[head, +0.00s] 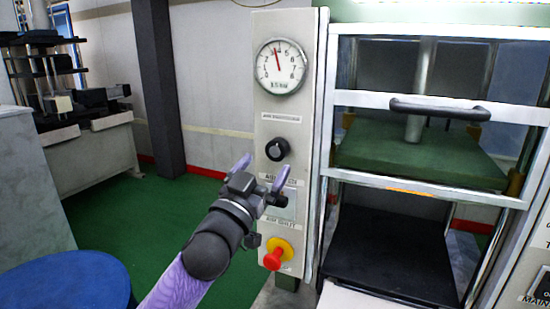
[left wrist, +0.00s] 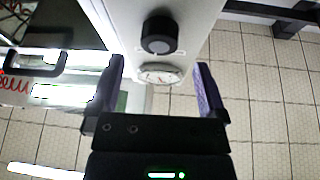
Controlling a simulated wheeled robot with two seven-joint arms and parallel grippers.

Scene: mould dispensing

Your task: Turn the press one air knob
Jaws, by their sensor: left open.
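The black air knob (head: 278,149) sits on the narrow light-grey panel of the press (head: 295,110), below a round white gauge (head: 281,67). My left gripper (head: 262,172) is open, its two purple fingertips apart, just below and in front of the knob in the head view. In the left wrist view the knob (left wrist: 160,34) is beyond the space between the open fingers (left wrist: 160,82), and nothing is between the fingertips. The gripper hides part of the panel below the knob. My right gripper is not in view.
A red emergency button (head: 272,259) on a yellow base sits low on the panel. Right of the panel is the press frame with a black door handle (head: 440,109). A blue round surface (head: 65,286) is at the lower left. Green floor (head: 130,220) lies open behind my arm.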

